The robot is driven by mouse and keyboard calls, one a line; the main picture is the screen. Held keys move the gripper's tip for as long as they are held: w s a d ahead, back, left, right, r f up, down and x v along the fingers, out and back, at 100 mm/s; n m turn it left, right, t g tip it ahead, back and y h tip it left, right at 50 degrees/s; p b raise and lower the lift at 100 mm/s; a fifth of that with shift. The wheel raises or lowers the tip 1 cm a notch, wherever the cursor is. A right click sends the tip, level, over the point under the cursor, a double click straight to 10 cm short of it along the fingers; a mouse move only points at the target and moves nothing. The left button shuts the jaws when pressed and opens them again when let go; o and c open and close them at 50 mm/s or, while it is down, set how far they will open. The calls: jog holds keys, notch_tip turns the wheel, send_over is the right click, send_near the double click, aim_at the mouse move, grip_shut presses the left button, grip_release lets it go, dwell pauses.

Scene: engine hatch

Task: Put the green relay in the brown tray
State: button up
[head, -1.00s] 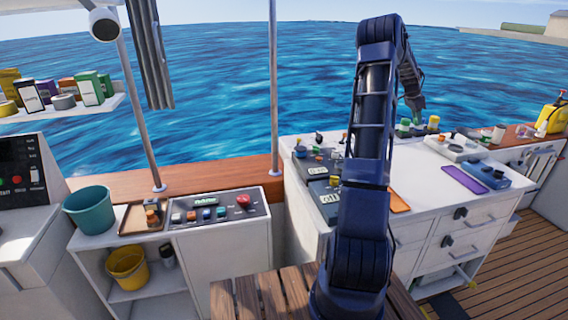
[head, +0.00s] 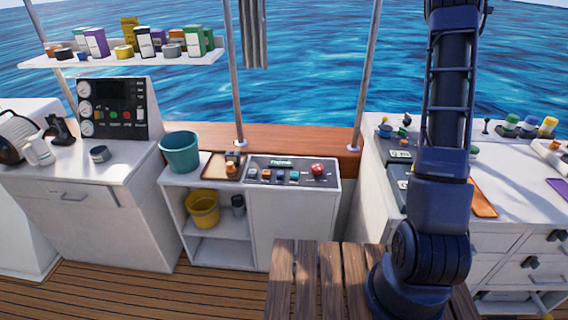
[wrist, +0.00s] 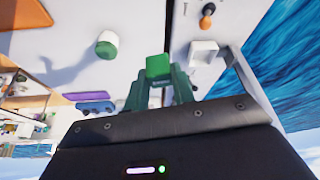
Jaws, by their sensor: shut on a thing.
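The green relay (wrist: 158,66) shows in the wrist view as a small green block between the fingertips of my gripper (wrist: 160,80). My gripper is shut on it, and white surface shows behind it. The brown tray (head: 212,166) sits in the head view on the low white cabinet, left of the button panel. A small dark and orange part (head: 232,163) stands in the tray. My gripper and the relay are outside the head view; my arm leaves it at the upper right.
A teal bucket (head: 180,152) stands just left of the tray. A button panel (head: 290,172) lies to its right. Thin posts rise behind the cabinet. A shelf (head: 120,60) with boxes hangs at upper left. In the wrist view, a white-and-green knob (wrist: 107,46) stands nearby.

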jog(key=w+a+f+n+t+y, duration=0.1)
jog(key=w+a+n, duration=0.2)
jog(key=a, duration=1.7)
jog(key=w+a+f+n+t, duration=0.1)
jog(key=w+a+n, duration=0.2)
jog(key=a, duration=1.7)
jog(key=s+a+f+n+y, duration=0.1)
jog(key=s+a+f+n, duration=0.1)
jog(key=a, duration=1.2)
jog(key=s+a+f+n+t, duration=0.1)
jog(key=s+a+f+n, duration=0.15)
jog(key=a, duration=1.15)
jog(key=s+a+f+n+y, duration=0.1)
jog(key=s+a+f+n, duration=0.15)
jog(key=a, duration=1.25)
jog(key=s+a+f+n+y, duration=0.1)
jog(key=s+a+f, duration=0.1)
jog(key=s+a, duration=0.65)
jog(key=s+a+f+n, duration=0.15)
jog(key=s+a, duration=0.45)
jog(key=a, duration=0.6)
jog(key=shift+t, duration=0.3)
notch_tip(320, 180, down, 20)
jog(key=shift+a+f, duration=0.1)
jog(key=o, duration=0.7)
jog(key=shift+f, duration=0.1)
jog(key=shift+c, duration=0.2)
jog(key=o, duration=0.3)
